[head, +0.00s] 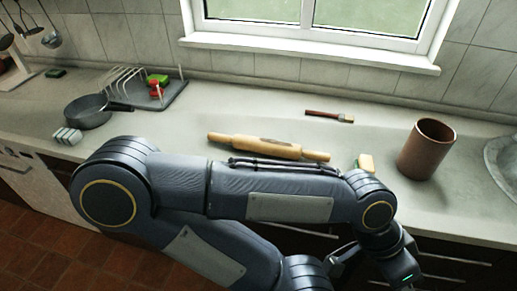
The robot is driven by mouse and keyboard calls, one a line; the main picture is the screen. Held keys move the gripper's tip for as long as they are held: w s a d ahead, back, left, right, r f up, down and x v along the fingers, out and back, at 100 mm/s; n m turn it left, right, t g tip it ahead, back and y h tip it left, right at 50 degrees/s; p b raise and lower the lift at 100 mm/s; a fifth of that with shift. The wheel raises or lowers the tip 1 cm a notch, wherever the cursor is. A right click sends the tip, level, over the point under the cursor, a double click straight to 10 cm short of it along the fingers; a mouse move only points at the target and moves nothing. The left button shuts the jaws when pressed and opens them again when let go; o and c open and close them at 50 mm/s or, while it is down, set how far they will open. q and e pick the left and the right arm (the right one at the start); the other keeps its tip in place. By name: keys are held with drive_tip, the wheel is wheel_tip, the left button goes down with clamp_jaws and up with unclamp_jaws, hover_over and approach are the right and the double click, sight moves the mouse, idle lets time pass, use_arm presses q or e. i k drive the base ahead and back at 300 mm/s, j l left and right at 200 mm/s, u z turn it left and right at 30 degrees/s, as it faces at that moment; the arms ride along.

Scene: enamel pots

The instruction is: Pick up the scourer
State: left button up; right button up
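A small cream-yellow block with a green side, which looks like a sponge scourer (366,162), lies on the counter between the rolling pin and the brown pot. My arm's wrist partly covers the counter just in front of it. A flat dark green pad (55,73) lies at the far left; I cannot tell whether it is also a scourer. My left arm crosses the front of the view, its elbow at the left. Its gripper (345,262) is low at the right, below the counter edge, apart from the block. Its fingers are mostly hidden. My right gripper is not in view.
A rolling pin (265,147), a brush (329,116) and a brown pot (427,149) stand or lie on the counter. A dark pan (88,111), a pale ribbed object (67,136) and a dish rack (172,92) are left. A sink (502,160) is at right.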

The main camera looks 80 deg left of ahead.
sight(364, 162)
drive_tip(key=u, duration=2.85)
